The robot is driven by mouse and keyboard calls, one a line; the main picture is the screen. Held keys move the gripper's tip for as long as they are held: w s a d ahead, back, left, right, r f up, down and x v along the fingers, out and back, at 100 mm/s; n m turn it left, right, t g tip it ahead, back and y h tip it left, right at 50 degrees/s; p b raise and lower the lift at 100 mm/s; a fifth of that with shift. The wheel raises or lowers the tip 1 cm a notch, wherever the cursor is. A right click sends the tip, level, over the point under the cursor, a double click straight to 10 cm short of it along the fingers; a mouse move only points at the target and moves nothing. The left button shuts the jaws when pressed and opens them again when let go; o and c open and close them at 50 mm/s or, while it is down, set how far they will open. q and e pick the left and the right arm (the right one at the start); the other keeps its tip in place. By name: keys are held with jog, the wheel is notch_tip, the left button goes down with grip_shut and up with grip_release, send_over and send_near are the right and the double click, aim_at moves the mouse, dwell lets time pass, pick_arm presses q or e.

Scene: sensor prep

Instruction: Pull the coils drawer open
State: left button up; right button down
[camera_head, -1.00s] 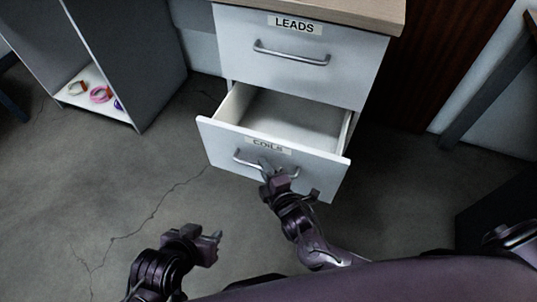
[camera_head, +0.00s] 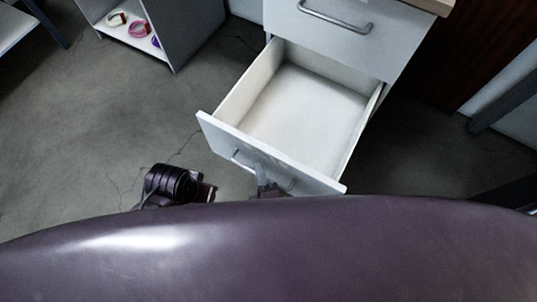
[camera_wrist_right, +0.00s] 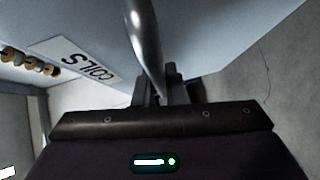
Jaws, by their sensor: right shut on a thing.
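The coils drawer (camera_head: 222,135) is pulled well out of the white cabinet, and its inside looks empty. Its label (camera_wrist_right: 80,60) reads COILS in the right wrist view. My right gripper (camera_head: 264,184) is at the drawer's front and is shut on the metal bar handle (camera_wrist_right: 144,38). In the right wrist view its fingers (camera_wrist_right: 157,90) meet the bar. My left gripper (camera_head: 208,192) is left of the drawer front, over the floor and apart from the drawer. Its fingers are mostly hidden, so its opening cannot be told.
The upper drawer (camera_head: 310,38) of the cabinet is closed. A grey shelf unit (camera_head: 195,25) with several coloured rings stands at the back left. A dark table leg (camera_head: 500,98) is at the right. Floor to the left is clear.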

pick_arm(q)
jog(key=shift+a+r, duration=0.1)
jog(key=shift+a, duration=0.05)
pick_arm(e)
jog(key=shift+s+a, duration=0.3)
jog(key=shift+s, duration=0.2)
jog(key=c, duration=1.8)
grip_release()
jog(key=shift+o, duration=0.2)
jog(key=shift+s, duration=0.1)
pick_arm(q)
jog(key=shift+s+a+f+g+p, duration=0.2)
jog(key=shift+a+f+g+p, duration=0.25)
jog(key=shift+p, duration=0.2)
pick_arm(e)
jog(key=v, duration=0.7)
jog(key=shift+s, duration=0.3)
